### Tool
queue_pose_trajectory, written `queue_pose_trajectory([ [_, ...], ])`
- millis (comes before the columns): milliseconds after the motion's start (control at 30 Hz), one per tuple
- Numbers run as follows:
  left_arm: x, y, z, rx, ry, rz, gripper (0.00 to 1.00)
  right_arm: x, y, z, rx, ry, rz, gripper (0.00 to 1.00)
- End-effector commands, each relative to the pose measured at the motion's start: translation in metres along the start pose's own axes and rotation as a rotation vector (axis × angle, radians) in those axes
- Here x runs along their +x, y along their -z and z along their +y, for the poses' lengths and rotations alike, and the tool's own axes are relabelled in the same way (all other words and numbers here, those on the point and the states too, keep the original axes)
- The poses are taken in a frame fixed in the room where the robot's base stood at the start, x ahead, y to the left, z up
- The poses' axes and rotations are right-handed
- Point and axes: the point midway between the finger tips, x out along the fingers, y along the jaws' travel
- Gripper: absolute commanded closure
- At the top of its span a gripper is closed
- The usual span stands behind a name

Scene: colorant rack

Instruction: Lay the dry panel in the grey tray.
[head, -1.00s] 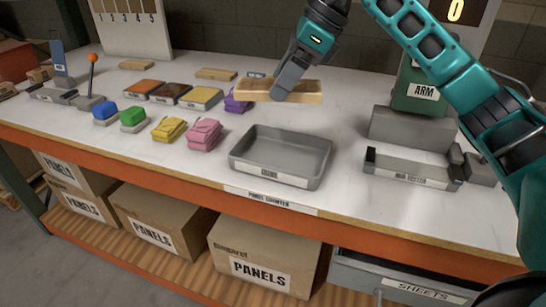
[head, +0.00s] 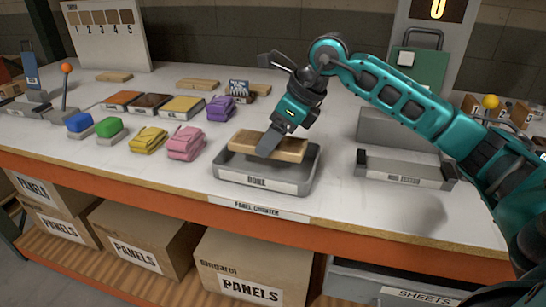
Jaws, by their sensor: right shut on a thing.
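The dry panel (head: 290,148), a pale wooden block, is in the head view over the grey tray (head: 262,185). My right gripper (head: 268,147) is shut on the panel from above. The panel spans the back part of the tray opening; I cannot tell whether it touches the tray floor or rim. The tray sits near the front of the white counter with a label on its front wall. My left gripper is not in view.
Pink (head: 186,144) and yellow (head: 148,140) bundles lie left of the tray, with a purple one (head: 220,108) behind. A grey fixture (head: 405,170) stands to the right.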

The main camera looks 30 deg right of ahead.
Motion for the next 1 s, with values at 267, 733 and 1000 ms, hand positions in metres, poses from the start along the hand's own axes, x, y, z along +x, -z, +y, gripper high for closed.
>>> queue_pose_trajectory([
  [267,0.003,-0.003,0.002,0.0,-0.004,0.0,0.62,0.024,0.014,0.0,0.001,-0.001,0.002,0.64],
  [733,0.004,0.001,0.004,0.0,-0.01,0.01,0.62,0.043,0.024,0.0,-0.001,0.001,-0.001,0.64],
  [1000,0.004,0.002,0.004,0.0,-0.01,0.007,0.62,0.042,0.024,0.0,-0.001,0.0,0.0,0.08],
])
